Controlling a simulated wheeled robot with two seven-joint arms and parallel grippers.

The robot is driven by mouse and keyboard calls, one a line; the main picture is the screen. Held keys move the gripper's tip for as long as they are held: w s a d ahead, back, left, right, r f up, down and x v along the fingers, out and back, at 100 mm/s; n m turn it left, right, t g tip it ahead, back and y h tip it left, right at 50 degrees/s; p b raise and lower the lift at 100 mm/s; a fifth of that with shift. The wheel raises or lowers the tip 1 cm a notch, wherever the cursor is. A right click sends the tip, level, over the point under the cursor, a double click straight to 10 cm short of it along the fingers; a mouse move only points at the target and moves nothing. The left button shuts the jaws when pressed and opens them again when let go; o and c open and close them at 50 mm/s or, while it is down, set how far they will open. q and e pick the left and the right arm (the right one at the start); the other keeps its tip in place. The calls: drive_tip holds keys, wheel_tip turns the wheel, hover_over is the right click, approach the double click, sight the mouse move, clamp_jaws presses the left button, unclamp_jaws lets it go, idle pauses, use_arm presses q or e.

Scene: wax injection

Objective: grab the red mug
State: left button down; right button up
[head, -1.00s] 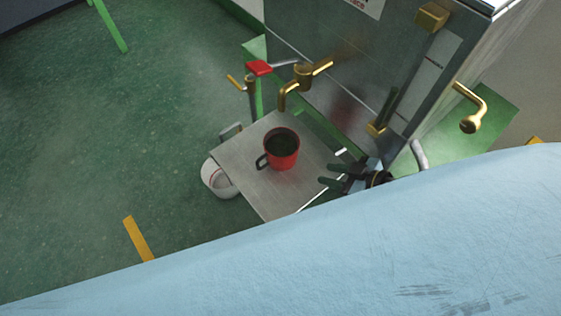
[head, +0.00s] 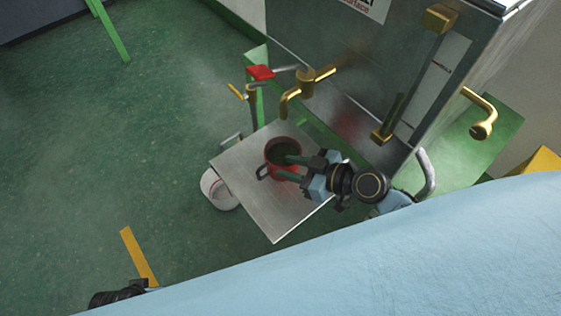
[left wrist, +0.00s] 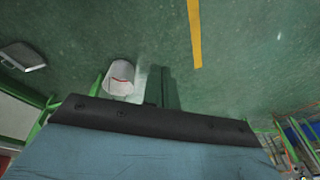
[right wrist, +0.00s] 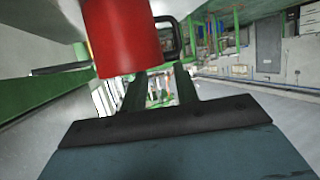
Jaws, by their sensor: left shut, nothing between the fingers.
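The red mug (head: 271,170) stands upright on a metal shelf (head: 272,222), its handle toward the left, with dark contents or a dark inside. My right gripper (head: 289,167) is open at the mug, its two dark fingers apart and overlapping the mug's right side in the head view. In the right wrist view the mug (right wrist: 122,38) fills the upper middle, just beyond the fingertips (right wrist: 160,80); I cannot tell whether they touch it. My left gripper (left wrist: 157,75) is shut and empty, over the floor in the left wrist view.
A metal machine (head: 350,80) with brass handles stands behind the shelf. A brass tap (head: 300,85) and a red-topped valve (head: 260,73) are close behind the mug. A white bucket (head: 218,190) stands on the floor at the shelf's left. The green floor further left is open.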

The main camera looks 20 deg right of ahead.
drive_tip(key=x, duration=0.4)
clamp_jaws()
drive_tip(key=shift+s, duration=0.1)
drive_tip(key=shift+d+f, duration=0.1)
drive_tip(key=shift+f, duration=0.05)
idle(1.1)
